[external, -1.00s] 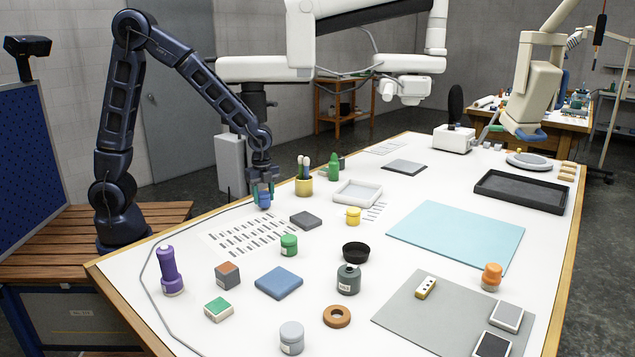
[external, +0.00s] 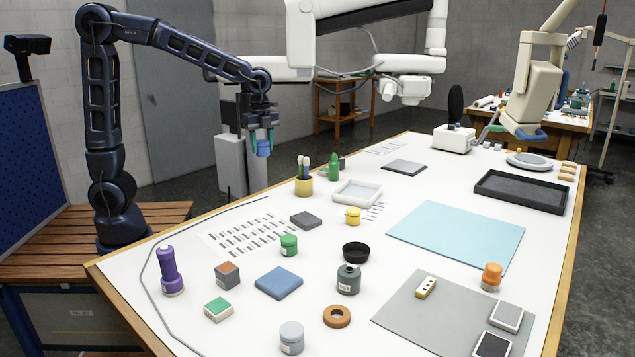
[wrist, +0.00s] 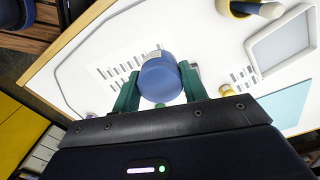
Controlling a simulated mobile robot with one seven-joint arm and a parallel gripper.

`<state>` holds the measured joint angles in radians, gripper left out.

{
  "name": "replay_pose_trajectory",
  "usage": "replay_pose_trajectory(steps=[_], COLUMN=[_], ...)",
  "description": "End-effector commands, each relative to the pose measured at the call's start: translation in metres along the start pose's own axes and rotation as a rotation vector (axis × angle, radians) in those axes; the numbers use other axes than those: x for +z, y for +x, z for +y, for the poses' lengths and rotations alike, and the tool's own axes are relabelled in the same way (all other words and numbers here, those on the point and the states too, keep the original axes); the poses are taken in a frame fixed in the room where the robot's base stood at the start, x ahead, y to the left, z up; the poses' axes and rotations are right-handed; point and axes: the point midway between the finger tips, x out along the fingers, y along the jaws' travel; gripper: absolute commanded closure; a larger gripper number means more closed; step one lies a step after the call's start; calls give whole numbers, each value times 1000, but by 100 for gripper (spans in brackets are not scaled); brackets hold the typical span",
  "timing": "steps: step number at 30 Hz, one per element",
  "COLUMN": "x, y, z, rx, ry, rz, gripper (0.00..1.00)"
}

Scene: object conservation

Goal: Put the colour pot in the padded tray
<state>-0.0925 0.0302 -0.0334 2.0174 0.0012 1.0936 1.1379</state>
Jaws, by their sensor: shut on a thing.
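My gripper (external: 262,142) is shut on a blue colour pot (external: 263,150) and holds it in the air above the table's far left edge. In the wrist view the round blue pot (wrist: 160,80) sits between the two green fingers. A small white tray (external: 375,201) with a pale grey inside stands on the table to the right of my gripper. I cannot tell for sure which of the two is the padded one. Both look empty.
A yellow cup with brushes (external: 304,187) and a green bottle (external: 334,168) stand left of the white tray. A yellow pot (external: 352,216) is just in front of it. A dark grey block (external: 305,220) and a green pot (external: 289,245) lie nearer. A cyan mat (external: 455,235) is bare.

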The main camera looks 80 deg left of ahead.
Motion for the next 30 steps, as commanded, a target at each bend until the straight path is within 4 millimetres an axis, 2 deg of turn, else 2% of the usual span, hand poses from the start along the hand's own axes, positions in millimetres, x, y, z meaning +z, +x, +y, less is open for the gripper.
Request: replay_pose_trajectory(steps=[5, 16, 30], x=[-13, -51, -86], y=[-10, -29, -29], z=[-35, -140, -260], rx=[0, -1, 0], ry=[-4, -19, -44], rz=[-1, -3, -2], gripper=[81, 81, 81])
